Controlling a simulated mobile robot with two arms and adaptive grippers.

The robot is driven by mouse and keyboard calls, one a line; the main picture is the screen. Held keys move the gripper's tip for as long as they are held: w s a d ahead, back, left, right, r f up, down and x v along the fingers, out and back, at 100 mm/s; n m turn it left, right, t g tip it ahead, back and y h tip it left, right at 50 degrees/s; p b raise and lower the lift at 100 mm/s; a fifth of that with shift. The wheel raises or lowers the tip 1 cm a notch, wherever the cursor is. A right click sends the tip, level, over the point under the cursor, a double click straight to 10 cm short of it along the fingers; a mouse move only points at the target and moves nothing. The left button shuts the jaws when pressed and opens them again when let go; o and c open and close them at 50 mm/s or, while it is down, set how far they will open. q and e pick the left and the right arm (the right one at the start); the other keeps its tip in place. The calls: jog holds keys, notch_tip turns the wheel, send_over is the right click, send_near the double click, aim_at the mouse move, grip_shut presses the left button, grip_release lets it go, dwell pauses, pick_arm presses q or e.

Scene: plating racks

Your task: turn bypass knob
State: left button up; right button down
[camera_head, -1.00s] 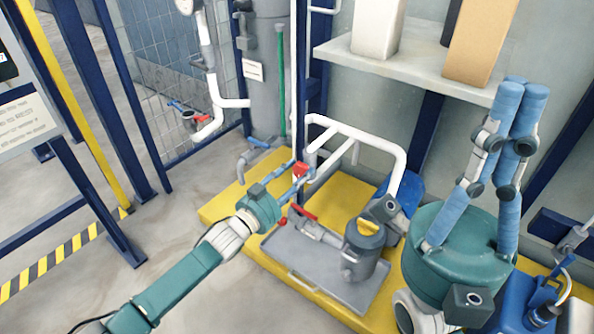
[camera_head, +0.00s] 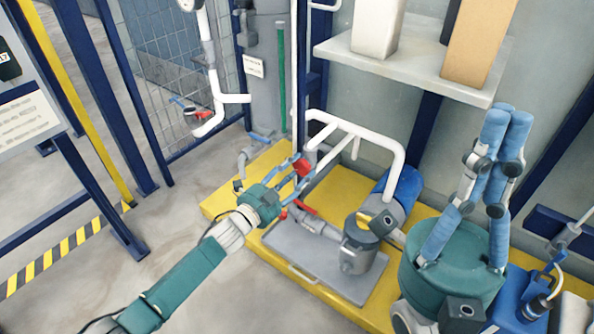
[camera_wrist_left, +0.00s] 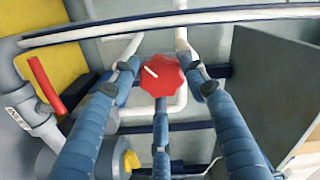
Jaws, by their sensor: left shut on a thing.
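A red knob (camera_head: 302,166) sits near the white pipe frame beside a thin upright. In the left wrist view the red knob (camera_wrist_left: 161,76) is lobed, with a white line pointing to its upper left. My left gripper (camera_head: 295,178) reaches in from the left, its blue fingers shut on the knob. In the left wrist view my left gripper (camera_wrist_left: 160,88) has fingers on both sides of the knob and one below. My right gripper (camera_head: 507,115) is at the right, away from the knob. Its fingertips look close together, but the view leaves its opening unclear.
A red lever (camera_head: 303,207) on grey piping lies just below the left fingers. A grey tray (camera_head: 290,250) with a pump-like unit (camera_head: 362,236) stands on a yellow base (camera_head: 215,202). White pipes (camera_head: 360,132) rise behind. A shelf (camera_head: 400,67) with boxes overhangs them. Open floor lies left.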

pick_arm(q)
jog(key=shift+w+a+f, duration=0.15)
jog(key=shift+w+a, duration=0.05)
jog(key=shift+a, duration=0.15)
jog(key=o, duration=1.1)
jog(key=shift+o, duration=0.2)
jog(key=v, duration=1.2)
jog(key=shift+d, duration=0.1)
